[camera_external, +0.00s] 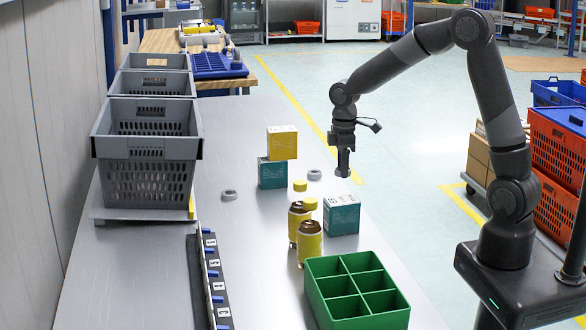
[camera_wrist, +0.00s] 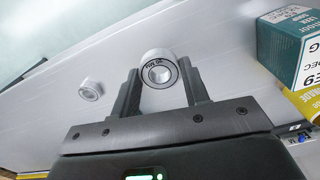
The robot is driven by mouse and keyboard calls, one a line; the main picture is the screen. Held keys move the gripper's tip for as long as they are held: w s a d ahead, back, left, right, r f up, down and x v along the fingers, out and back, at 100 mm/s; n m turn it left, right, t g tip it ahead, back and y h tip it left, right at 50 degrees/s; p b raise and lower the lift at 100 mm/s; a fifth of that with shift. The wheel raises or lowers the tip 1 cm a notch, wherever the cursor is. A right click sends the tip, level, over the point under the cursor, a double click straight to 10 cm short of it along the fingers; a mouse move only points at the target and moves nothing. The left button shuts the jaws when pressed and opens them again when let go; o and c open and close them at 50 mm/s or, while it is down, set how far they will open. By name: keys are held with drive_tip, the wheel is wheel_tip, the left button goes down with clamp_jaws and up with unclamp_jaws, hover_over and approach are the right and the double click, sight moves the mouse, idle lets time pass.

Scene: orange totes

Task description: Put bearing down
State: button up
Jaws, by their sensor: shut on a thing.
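My gripper (camera_external: 343,170) points down over the right part of the grey table in the external view. In the wrist view my gripper (camera_wrist: 160,76) is shut on a bearing (camera_wrist: 158,70), a pale ring with dark lettering, held between the fingertips. Its height above the table is hard to judge. Another grey bearing (camera_wrist: 90,90) lies on the table to the left in the wrist view. In the external view one grey ring (camera_external: 314,174) lies just left of my gripper and another ring (camera_external: 229,195) farther left. The held bearing is hard to make out there.
A teal box (camera_external: 341,214) stands nearer the camera. A yellow box (camera_external: 282,143) sits on another teal box (camera_external: 272,173). Yellow cylinders (camera_external: 300,185), brown-topped yellow cans (camera_external: 310,243) and a green divided crate (camera_external: 323,306) stand nearby.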

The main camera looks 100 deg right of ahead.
drive_tip(key=s+d+r, duration=0.2)
drive_tip(key=s+r, duration=0.1)
drive_tip(key=s, duration=0.2)
wheel_tip(320, 180, up, 12)
drive_tip(key=f, duration=0.1)
drive_tip(key=w+a+n, duration=0.3)
drive_tip(key=w+a, duration=0.2)
drive_tip(key=w, duration=0.3)
drive_tip(key=w+a+n, duration=0.3)
drive_tip(key=w+a, duration=0.1)
drive_tip(key=w, duration=0.4)
drive_tip(key=n, duration=1.1)
hover_over(266, 299)
wheel_tip(266, 299, down, 16)
drive_tip(key=shift+r, duration=0.25)
drive_tip(key=shift+f, duration=3)
drive_tip(key=shift+f, duration=0.1)
